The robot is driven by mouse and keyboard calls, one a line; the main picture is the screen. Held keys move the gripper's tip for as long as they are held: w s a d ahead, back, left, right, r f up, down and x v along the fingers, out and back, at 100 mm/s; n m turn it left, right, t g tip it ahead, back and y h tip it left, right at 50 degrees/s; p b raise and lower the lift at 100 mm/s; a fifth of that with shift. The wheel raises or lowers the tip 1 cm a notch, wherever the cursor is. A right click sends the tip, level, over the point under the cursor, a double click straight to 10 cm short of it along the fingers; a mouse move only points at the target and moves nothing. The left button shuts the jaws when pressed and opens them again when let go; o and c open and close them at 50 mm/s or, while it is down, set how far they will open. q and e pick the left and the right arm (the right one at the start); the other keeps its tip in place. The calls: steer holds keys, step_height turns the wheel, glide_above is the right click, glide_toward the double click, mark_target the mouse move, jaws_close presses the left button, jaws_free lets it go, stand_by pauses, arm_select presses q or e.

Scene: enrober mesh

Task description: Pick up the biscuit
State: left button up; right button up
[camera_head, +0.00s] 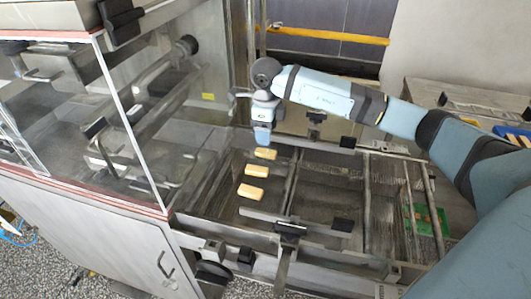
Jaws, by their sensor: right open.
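Three tan, bar-shaped biscuits lie in a row on the dark mesh of the machine in the head view. The far biscuit (265,153) is right below my right gripper (262,143). The middle biscuit (256,171) and the near biscuit (250,191) lie closer to me, apart from each other. My right gripper points down with its light blue fingers just over the far biscuit. It is open; whether the fingers straddle the biscuit is too small to tell. My left gripper is out of the picture.
A clear panelled enclosure (150,120) with a red lower edge stands left of the biscuits. Metal rails and black clamps (290,229) border the mesh. A green item (426,219) lies at the right. The mesh right of the biscuits looks clear.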

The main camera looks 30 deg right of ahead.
mark_target(268, 151)
step_height(268, 151, down, 2)
steer(key=shift+f, duration=0.1)
steer(key=f, duration=0.2)
steer(key=f+p, duration=0.1)
steer(key=f, duration=0.1)
steer(key=shift+s+d, duration=0.15)
steer(key=shift+s, duration=0.1)
steer(key=shift+f, duration=0.45)
steer(key=c, duration=0.8)
